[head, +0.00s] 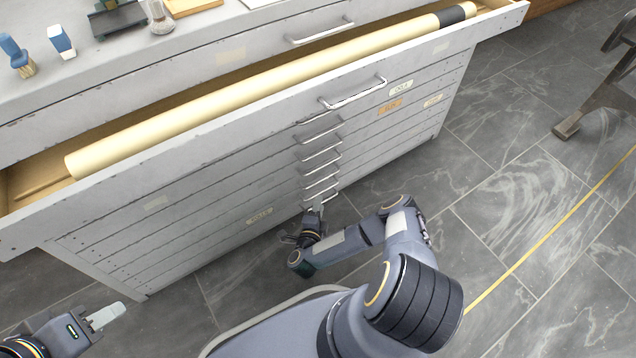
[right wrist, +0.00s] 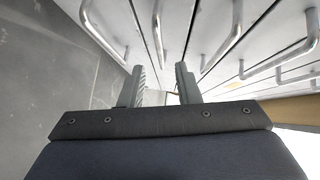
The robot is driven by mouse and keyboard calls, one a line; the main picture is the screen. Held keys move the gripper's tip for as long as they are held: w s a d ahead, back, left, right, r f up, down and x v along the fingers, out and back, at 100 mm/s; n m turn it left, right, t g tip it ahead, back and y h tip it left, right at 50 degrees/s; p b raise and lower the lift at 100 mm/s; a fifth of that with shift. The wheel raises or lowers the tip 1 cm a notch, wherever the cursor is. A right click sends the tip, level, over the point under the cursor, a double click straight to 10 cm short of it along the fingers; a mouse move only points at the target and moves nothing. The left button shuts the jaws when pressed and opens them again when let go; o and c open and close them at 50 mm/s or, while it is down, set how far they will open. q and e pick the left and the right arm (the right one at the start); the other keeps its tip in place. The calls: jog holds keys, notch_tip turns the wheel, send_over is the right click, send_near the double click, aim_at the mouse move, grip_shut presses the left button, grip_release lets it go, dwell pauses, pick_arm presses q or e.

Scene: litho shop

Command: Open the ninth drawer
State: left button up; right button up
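The grey flat-file cabinet (head: 180,215) has a stack of shallow drawers with metal bar handles (head: 320,160) in a column. I cannot tell for sure which drawer is the ninth. My right gripper (head: 315,212) is low at the cabinet front, by the lowest handles. In the right wrist view its two fingers (right wrist: 162,82) are apart, with a bar handle (right wrist: 157,35) just beyond the gap between them. Whether they touch it is unclear. My left gripper (head: 106,316) is at the lower left, away from the cabinet; its finger opening does not show clearly.
An upper drawer (head: 230,118) stands pulled out and holds a long cream roll (head: 270,88). It overhangs the lower front. Small bottles and stamps (head: 62,42) stand on the cabinet top. A dark metal leg (head: 590,100) is at the right. The tiled floor between is clear.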

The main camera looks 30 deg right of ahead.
aim_at(323, 191)
jog(key=b+x, duration=0.3)
jog(key=x, duration=0.4)
jog(key=shift+w+d, duration=0.15)
grip_shut()
